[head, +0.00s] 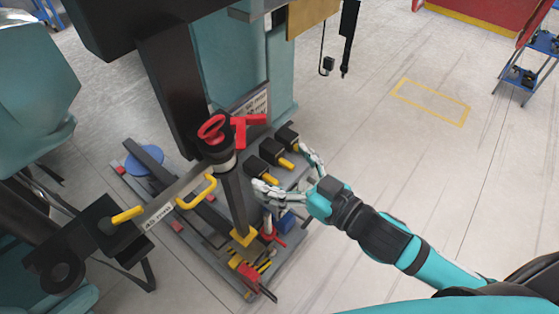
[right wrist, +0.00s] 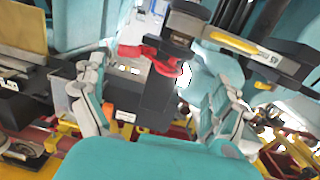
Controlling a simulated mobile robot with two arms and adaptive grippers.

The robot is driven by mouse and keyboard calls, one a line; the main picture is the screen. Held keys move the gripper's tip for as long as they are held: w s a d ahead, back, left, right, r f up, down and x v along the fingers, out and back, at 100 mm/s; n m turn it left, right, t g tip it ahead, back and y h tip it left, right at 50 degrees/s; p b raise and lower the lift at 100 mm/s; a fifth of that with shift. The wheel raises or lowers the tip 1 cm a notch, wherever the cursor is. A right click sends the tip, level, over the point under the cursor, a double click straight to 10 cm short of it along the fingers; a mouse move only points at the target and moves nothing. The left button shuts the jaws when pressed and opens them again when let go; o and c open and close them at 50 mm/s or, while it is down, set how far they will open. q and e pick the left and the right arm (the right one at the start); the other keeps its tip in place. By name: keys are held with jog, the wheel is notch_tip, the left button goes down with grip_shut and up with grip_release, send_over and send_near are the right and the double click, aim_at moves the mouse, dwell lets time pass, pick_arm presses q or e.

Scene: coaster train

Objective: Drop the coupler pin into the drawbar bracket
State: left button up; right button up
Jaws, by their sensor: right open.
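A red ring handle (head: 213,128) sits on top of a dark upright post; it looks like the coupler pin's handle, but its shaft is hidden. It also shows in the right wrist view (right wrist: 163,62), above a dark block between my fingers. A grey drawbar (head: 172,198) with a size label runs from the post to a black bracket (head: 90,232) at lower left, which carries a yellow handle. I cannot tell which socket is the drawbar bracket's. My right gripper (head: 281,166) is open and appears empty, right of the post, its fingers spread around black blocks. My left gripper is not in view.
Several black blocks with yellow pegs (head: 270,150) stand close to my right gripper. A red lever (head: 245,130) sticks out beside the post. Teal car bodies (head: 30,85) stand at left. The floor at right is clear up to a blue cart (head: 525,75).

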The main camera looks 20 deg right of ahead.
notch_tip(320, 180, up, 4)
jog(key=s+a+y, duration=0.1)
jog(key=s+a, duration=0.1)
jog(key=b, duration=0.3)
send_near(214, 125)
jog(key=shift+n, duration=0.3)
jog(key=p+x, duration=0.2)
jog(key=x, duration=0.7)
jog(key=shift+w+a+p, duration=0.2)
jog(key=shift+a+p, duration=0.05)
jog(key=shift+p, duration=0.1)
jog(key=shift+w+a, duration=0.35)
jog(key=shift+w, duration=0.15)
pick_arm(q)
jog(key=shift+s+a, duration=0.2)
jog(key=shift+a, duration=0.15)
pick_arm(e)
jog(key=shift+c, duration=0.4)
jog(key=c, duration=1.5)
pick_arm(q)
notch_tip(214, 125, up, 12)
jog(key=p, duration=1.2)
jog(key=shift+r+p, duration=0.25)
jog(key=shift+p, duration=0.1)
pick_arm(e)
notch_tip(214, 125, up, 13)
jog(key=shift+f, duration=0.15)
